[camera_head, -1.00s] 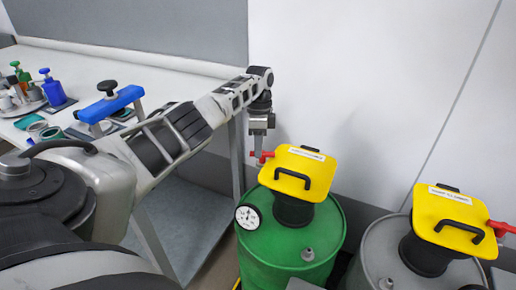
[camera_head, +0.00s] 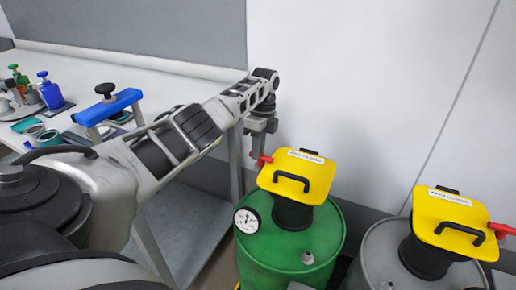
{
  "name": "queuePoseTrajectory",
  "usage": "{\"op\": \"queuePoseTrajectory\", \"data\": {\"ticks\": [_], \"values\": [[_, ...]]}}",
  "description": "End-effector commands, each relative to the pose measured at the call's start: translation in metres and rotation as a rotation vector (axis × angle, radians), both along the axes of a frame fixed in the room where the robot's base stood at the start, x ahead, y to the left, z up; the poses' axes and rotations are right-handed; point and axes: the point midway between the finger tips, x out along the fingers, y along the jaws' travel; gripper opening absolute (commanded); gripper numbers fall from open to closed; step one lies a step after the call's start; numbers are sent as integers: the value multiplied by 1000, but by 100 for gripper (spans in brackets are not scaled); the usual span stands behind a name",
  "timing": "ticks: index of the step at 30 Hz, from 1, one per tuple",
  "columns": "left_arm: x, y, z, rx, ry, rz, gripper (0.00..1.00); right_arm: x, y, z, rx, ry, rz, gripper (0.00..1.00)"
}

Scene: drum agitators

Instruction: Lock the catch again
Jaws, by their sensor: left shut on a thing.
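A green drum (camera_head: 280,262) carries a yellow agitator cover (camera_head: 300,172) with a black handle and a white label. A red catch (camera_head: 263,161) sticks out at the left edge of that cover. My left gripper (camera_head: 258,152) points down at the red catch, its fingers shut on it; the fingertips are small and partly hard to make out. A second, grey drum (camera_head: 375,250) at the right has a like yellow cover (camera_head: 450,215), with a red catch (camera_head: 503,229) sticking out to the right. My right gripper is not in view.
A white bench (camera_head: 95,75) runs along the left with bottles, a blue-topped clamp (camera_head: 110,104) and small jars. A round gauge (camera_head: 247,220) sits on the green drum. A pale wall stands close behind the drums.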

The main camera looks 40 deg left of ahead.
Motion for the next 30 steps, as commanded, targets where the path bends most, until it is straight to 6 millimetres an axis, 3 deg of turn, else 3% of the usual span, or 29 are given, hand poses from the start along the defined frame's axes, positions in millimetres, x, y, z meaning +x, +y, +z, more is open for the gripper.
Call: {"op": "queuePoseTrajectory", "data": {"ticks": [6,7,9,20,23,30], "values": [[2,-1,2,-2,-6,-4,0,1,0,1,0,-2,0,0],[2,-1,2,-2,-6,-4,21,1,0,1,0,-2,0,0],[2,-1,1,-2,-5,-5,37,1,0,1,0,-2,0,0],[2,0,5,0,-4,-1,37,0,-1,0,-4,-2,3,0],[5,1,18,0,-5,-1,37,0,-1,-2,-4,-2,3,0],[15,3,69,-3,-7,-2,37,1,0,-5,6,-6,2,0]]}}
